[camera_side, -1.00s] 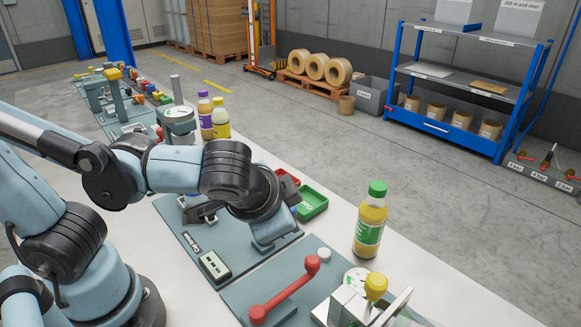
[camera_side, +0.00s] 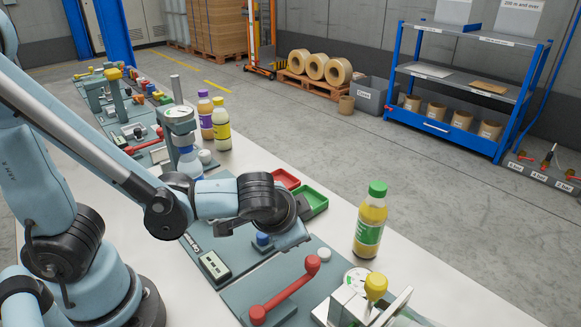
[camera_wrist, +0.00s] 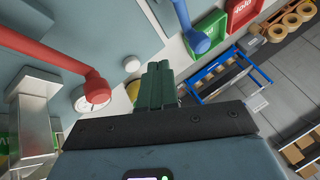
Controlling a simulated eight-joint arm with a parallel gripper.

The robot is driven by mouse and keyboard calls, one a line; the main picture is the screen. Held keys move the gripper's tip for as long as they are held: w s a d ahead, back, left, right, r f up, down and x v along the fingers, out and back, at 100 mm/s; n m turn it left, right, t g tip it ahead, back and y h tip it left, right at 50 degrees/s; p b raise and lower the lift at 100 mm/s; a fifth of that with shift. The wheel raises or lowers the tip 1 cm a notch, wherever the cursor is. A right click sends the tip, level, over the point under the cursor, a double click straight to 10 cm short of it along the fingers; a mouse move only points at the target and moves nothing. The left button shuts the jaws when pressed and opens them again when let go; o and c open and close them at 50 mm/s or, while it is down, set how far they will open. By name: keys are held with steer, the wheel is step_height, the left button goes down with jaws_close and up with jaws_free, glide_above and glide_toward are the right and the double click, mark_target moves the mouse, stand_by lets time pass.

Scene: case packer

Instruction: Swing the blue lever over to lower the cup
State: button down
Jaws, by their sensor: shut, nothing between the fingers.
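The blue lever (camera_wrist: 196,40) shows at the top of the wrist view, with its round end toward my fingers. In the side view a blue knob (camera_side: 263,239), which seems to be its end, shows just left of my gripper (camera_side: 288,238). In the wrist view my gripper (camera_wrist: 158,68) is shut and empty, its dark green fingers left of and below the lever end in the picture, seemingly apart from it. I cannot make out the cup.
A red lever (camera_side: 285,290) lies on the near panel beside a white button (camera_side: 324,254). A juice bottle (camera_side: 370,220) stands to the right. Red (camera_side: 285,179) and green (camera_side: 314,199) trays lie behind my gripper. A small counter box (camera_side: 214,266) is at left.

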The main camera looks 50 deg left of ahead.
steer(key=shift+x, duration=0.9)
steer(key=shift+w+a, duration=0.45)
steer(key=shift+a, duration=0.45)
steer(key=shift+w+a, duration=0.4)
steer(key=shift+a, duration=0.5)
steer(key=shift+w+a+n+y, duration=0.25)
steer(key=shift+n+y, duration=0.15)
steer(key=shift+n, duration=0.3)
steer(key=shift+w+a+n+g+y, duration=0.1)
steer(key=shift+a+n+g+y, duration=0.25)
steer(key=shift+n+g, duration=0.25)
steer(key=a+n+y, duration=0.1)
steer(key=n, duration=0.1)
steer(key=shift+w+a+n+g, duration=0.1)
steer(key=shift+a+n+g, duration=0.05)
steer(key=shift+n+g, duration=0.2)
steer(key=shift+a, duration=0.3)
